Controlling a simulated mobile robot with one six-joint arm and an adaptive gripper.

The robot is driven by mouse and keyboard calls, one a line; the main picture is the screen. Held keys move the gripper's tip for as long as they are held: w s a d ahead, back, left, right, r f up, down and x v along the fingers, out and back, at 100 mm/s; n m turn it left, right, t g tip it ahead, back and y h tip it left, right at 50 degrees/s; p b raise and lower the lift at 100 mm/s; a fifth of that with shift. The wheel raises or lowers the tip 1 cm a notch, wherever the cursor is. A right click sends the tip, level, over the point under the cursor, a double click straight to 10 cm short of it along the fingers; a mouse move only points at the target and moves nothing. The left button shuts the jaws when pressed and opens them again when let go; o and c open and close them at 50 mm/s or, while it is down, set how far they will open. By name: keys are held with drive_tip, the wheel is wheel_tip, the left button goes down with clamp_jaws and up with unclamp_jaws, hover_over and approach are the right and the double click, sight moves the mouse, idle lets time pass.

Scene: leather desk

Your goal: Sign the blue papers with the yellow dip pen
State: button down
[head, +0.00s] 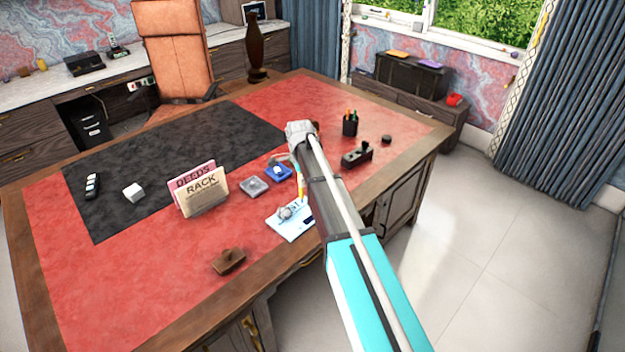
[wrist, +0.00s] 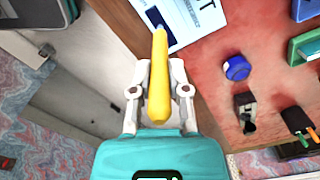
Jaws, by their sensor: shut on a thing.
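The yellow dip pen (wrist: 159,85) is clasped between both fingers of my gripper (wrist: 160,66) in the wrist view. Its narrow tip points up the picture, overlapping the edge of a pale sheet (wrist: 197,20) with a dark blue box and a large letter. I cannot tell whether the tip touches the sheet. In the head view the pale blue papers (head: 284,230) lie near the desk's front edge, left of my arm, with a small grey rounded shape over them. My arm hides much of my gripper there.
A letter rack (head: 203,200) stands left of the papers, with a wooden blotter (head: 228,261) in front. A grey square dish (head: 255,187) and a blue inkwell piece (head: 279,173) sit behind. A pen cup (head: 350,124) and black stamp stand (head: 357,154) are right of my arm.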

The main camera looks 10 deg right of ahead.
drive_tip(key=d, duration=0.3)
drive_tip(key=w+d+f+b, duration=0.1)
drive_tip(key=shift+d+f, duration=0.1)
drive_tip(key=shift+d, duration=0.1)
idle(0.3)
drive_tip(key=shift+w+d+f+b, duration=1.15)
drive_tip(key=shift+d+f+b, duration=0.4)
drive_tip(key=shift+f+b, duration=2.2)
drive_tip(key=s+a+r+p, duration=0.2)
drive_tip(key=a+r+p, duration=0.1)
drive_tip(key=r+p, duration=0.4)
drive_tip(key=shift+s+r, duration=0.2)
drive_tip(key=shift+r, duration=0.1)
